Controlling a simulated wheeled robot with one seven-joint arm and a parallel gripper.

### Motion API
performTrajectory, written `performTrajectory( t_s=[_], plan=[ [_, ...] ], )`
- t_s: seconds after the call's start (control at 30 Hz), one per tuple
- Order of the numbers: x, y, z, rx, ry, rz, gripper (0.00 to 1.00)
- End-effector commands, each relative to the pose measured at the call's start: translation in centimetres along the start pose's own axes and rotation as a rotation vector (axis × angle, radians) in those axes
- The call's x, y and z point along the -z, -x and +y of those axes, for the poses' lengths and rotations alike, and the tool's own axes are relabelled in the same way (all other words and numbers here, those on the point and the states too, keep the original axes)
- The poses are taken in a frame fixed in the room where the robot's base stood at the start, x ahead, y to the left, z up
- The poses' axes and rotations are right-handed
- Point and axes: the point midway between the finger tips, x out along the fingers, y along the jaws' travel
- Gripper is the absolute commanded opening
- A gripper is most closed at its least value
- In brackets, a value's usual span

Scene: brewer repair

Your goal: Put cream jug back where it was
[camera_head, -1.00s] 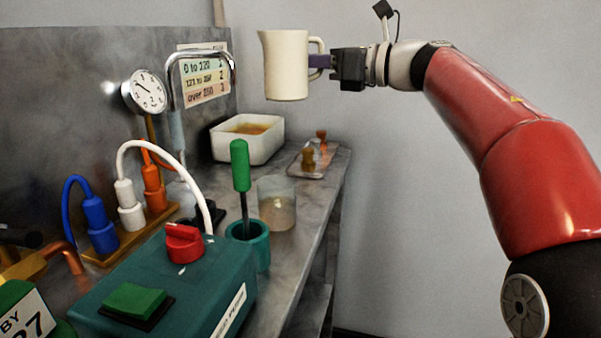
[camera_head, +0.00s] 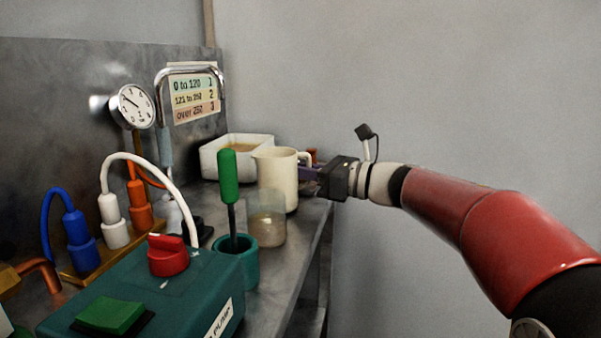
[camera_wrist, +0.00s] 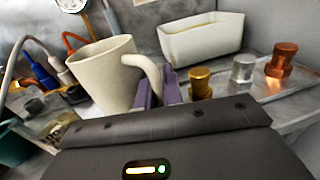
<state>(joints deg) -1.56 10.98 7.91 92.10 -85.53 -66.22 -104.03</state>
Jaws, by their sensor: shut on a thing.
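The cream jug (camera_head: 276,180) is upright at the counter's right part, behind the clear beaker and in front of the white tub. It also shows in the wrist view (camera_wrist: 104,76), with its handle toward my gripper. My gripper (camera_head: 316,177) is shut on the jug's handle from the right. Its purple fingers (camera_wrist: 158,92) close around the handle in the wrist view. The beaker hides part of the jug's lower left side. I cannot tell whether the jug's base touches the counter.
A clear beaker (camera_head: 266,222) stands close in front of the jug. A teal cup with a green-handled tool (camera_head: 228,178) is to its left. A white tub (camera_head: 228,152) stands behind. Gold, silver and copper weights (camera_wrist: 241,70) stand on a tray right of the gripper.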

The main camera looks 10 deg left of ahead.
Motion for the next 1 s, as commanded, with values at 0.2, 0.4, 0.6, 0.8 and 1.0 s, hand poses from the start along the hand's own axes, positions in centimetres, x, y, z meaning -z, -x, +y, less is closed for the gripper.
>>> performTrajectory(
  t_s=[0.2, 0.4, 0.6, 0.8, 1.0],
  plan=[
    [0.11, 0.0, 0.03, 0.0, 0.001, -0.001, 0.0],
    [0.49, -0.01, 0.03, 0.0, 0.001, -0.001, 0.0],
    [0.41, -0.01, 0.02, 0.0, 0.001, 0.0, 0.3],
    [0.39, -0.01, 0.02, -0.001, 0.001, 0.0, 0.3],
    [0.25, 0.91, -0.04, 0.002, 0.002, 0.0, 0.3]
  ],
)
